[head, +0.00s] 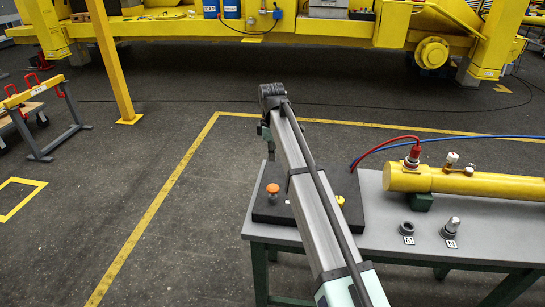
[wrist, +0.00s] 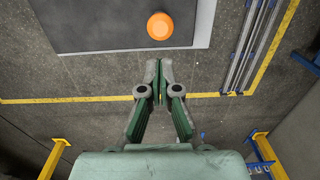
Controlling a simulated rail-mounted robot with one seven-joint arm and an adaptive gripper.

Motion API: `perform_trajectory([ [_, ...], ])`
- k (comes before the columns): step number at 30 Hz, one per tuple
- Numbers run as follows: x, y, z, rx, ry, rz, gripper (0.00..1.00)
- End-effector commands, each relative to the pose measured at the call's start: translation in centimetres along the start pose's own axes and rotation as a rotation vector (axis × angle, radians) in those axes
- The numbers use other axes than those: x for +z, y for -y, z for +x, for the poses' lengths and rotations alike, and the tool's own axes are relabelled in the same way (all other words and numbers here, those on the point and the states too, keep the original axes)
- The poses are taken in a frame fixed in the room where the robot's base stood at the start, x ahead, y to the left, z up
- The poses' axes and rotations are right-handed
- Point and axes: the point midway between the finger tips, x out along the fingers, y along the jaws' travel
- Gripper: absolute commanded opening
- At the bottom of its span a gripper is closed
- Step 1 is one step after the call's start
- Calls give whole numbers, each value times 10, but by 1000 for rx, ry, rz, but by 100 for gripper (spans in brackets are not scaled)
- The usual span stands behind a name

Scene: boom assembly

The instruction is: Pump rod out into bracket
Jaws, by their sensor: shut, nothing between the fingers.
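An orange knob (head: 272,188) stands on a black panel (head: 265,209) at the left end of the grey table. In the wrist view the orange knob (wrist: 160,26) sits on the dark panel (wrist: 95,22), beyond my fingertips. My gripper (wrist: 158,68) is shut and empty, with its tips short of the panel's edge in that picture. In the head view my gripper is mostly hidden behind my arm. A yellow cylinder (head: 460,182) lies on the table at the right, with red and blue hoses at its near fitting. Its right end is out of frame. I cannot make out a rod or bracket.
Two small dark parts stand by labels M (head: 407,228) and N (head: 451,227) on the table (head: 385,258). My arm crosses the panel and hides part of it. A large yellow machine (head: 330,33) stands behind. Floor left of the table is open, with a yellow line.

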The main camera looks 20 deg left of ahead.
Motion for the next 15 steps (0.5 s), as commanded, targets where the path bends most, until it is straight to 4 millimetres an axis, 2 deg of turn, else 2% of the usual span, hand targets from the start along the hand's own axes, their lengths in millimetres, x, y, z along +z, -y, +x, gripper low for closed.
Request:
perform_trajectory([
  [12, 1, 2, 78, -3, 1, 0, 0],
  [15, 1, 1, 92, -3, 1, 0, 0],
])
